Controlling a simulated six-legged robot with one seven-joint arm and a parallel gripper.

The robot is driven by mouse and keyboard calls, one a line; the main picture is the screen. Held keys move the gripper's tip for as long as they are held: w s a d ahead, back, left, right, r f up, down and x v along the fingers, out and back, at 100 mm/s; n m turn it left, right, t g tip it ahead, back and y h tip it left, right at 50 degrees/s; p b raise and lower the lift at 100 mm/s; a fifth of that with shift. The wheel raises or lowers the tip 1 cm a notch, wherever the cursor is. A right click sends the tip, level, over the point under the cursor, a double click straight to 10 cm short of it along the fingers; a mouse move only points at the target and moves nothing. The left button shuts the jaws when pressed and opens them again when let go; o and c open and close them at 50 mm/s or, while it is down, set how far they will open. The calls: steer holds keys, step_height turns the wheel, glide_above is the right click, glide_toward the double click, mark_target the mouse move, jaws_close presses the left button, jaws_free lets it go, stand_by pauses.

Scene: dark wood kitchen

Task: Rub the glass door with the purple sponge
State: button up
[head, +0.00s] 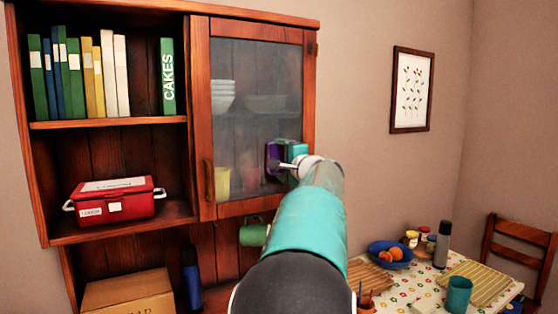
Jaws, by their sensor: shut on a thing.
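The glass door (257,110) of the wooden wall cabinet is closed, with a wooden frame and a handle (208,180) on its left side. My gripper (284,164) is at the lower right part of the pane, at the end of my outstretched arm. It is shut on the purple sponge (272,155), which is at the glass. I cannot tell whether the sponge presses on the pane or is slightly apart. My gripper and arm hide part of the sponge and the lower right corner of the door.
Bowls and cups stand behind the glass. Open shelves at left hold books (88,75) and a red box (115,198). A green mug (253,232) hangs below the door. At lower right, a table (408,283) bears a blue fruit bowl (390,254) and a teal cup (458,294).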

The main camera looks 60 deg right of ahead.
steer(key=shift+v, duration=2.2)
steer(key=shift+v, duration=1.5)
